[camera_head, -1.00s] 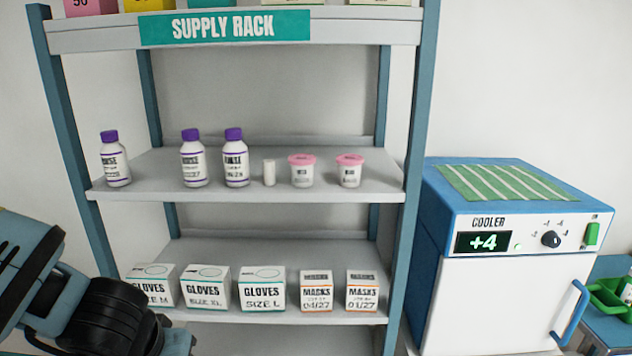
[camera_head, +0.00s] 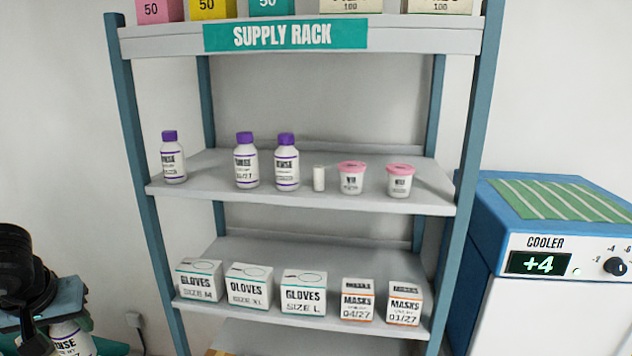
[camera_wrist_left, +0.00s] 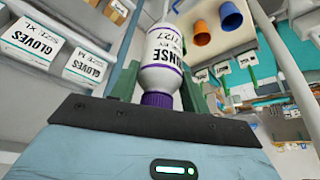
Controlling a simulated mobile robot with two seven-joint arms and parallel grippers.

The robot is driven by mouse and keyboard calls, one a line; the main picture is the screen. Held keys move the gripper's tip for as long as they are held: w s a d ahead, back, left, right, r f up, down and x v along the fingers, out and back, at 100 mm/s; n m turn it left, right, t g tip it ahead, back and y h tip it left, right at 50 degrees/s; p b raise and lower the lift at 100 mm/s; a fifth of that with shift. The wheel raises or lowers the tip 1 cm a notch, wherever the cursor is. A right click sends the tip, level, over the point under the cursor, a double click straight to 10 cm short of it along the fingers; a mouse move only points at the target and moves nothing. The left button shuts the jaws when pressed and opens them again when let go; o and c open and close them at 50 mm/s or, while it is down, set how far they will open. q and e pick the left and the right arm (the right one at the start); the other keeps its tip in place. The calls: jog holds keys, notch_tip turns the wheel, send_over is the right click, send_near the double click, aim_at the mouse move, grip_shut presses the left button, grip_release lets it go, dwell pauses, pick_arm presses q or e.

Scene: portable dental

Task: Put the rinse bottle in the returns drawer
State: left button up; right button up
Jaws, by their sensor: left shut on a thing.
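My left gripper (camera_head: 52,322) is at the lower left of the head view, left of the rack. It is shut on a white rinse bottle (camera_head: 72,340), whose lower part is cut off by the picture edge. In the left wrist view the held rinse bottle (camera_wrist_left: 162,62), with its purple cap toward the palm, sits between the green fingers of the left gripper (camera_wrist_left: 160,80). Other purple-capped rinse bottles stand on the rack's middle shelf, one at the left (camera_head: 173,160) and two nearer the middle (camera_head: 246,165). I cannot make out the returns drawer. My right gripper is not in view.
The supply rack (camera_head: 300,204) also holds pink-lidded tubs (camera_head: 352,180), a small white cylinder (camera_head: 319,179), and glove and mask boxes (camera_head: 303,295). A cooler (camera_head: 560,290) stands at right. An orange cup (camera_wrist_left: 202,32) and a blue cup (camera_wrist_left: 230,15) show in the wrist view.

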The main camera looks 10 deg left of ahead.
aim_at(65, 347)
pick_arm(q)
jog(key=shift+s+a+f, duration=0.2)
jog(key=shift+s+f, duration=0.1)
jog(key=shift+f, duration=0.2)
jog(key=shift+s+f+n, duration=0.3)
jog(key=shift+s+f, duration=0.05)
jog(key=shift+f, duration=0.5)
jog(key=shift+d+f, duration=0.15)
jog(key=shift+f, duration=0.05)
jog(key=shift+d+f, duration=0.3)
jog(key=shift+f, duration=0.05)
jog(key=d+f+m+h, duration=0.1)
jog(key=d+m, duration=0.6)
jog(key=d, duration=1.7)
jog(key=shift+w+d+t+h, duration=0.35)
jog(key=shift+d+t+h, duration=0.05)
jog(key=shift+h, duration=0.4)
